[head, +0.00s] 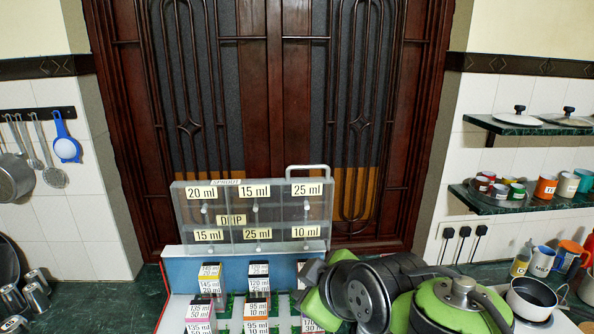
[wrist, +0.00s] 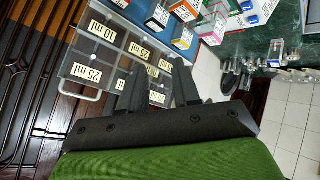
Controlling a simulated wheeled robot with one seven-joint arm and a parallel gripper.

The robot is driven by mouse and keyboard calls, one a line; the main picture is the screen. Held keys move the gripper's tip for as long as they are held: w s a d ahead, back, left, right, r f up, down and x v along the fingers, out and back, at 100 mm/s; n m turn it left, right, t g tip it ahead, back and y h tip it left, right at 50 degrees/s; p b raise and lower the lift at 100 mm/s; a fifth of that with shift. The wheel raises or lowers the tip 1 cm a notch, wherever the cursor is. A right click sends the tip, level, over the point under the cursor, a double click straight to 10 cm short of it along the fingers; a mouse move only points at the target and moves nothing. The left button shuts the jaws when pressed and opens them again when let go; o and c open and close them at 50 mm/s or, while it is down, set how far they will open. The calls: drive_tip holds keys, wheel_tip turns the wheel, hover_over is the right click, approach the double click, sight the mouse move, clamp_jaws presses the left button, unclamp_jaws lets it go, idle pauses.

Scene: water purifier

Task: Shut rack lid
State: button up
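The rack (head: 188,277) stands on the dark green counter with its clear lid (head: 250,233) raised, leaning up at the back. The lid carries yellow labels such as 20 ml, 15 ml and 25 ml, and a pale handle (head: 307,170) at its top right. In the wrist view the lid (wrist: 118,55) and its handle (wrist: 80,90) lie beyond my fingers. My gripper (wrist: 160,75) is open, with a gap between its two dark fingers and nothing seen in it. In the head view it is at the rack's right side, below the handle, partly hidden by my arm.
Several labelled boxes (head: 210,285) stand in the rack. Cups and pans (head: 530,298) crowd the counter at right, and steel cups (head: 37,280) stand at left. Shelves (head: 510,200) with mugs hang on the right wall. A dark wooden door (head: 265,90) is behind the lid.

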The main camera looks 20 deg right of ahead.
drive_tip(key=w+d+r+n+t, duration=0.1)
drive_tip(key=w, duration=0.2)
drive_tip(key=w+d+r+n+t, duration=0.1)
drive_tip(key=w+d+r+n, duration=0.1)
drive_tip(key=w, duration=0.1)
drive_tip(key=w+d+r+n+t, duration=0.1)
drive_tip(key=w+d+r+n, duration=0.1)
drive_tip(key=w, duration=0.1)
drive_tip(key=shift+w+d+y, duration=0.1)
drive_tip(key=shift+d+y, duration=0.1)
drive_tip(key=shift+y, duration=0.2)
drive_tip(key=shift+c, duration=0.4)
drive_tip(key=n+t, duration=0.3)
drive_tip(key=n, duration=0.2)
approach(309, 168)
drive_tip(key=p+x, duration=0.6)
drive_tip(key=x, duration=0.4)
drive_tip(key=shift+w, duration=0.4)
drive_tip(key=shift+c, duration=0.4)
clamp_jaws()
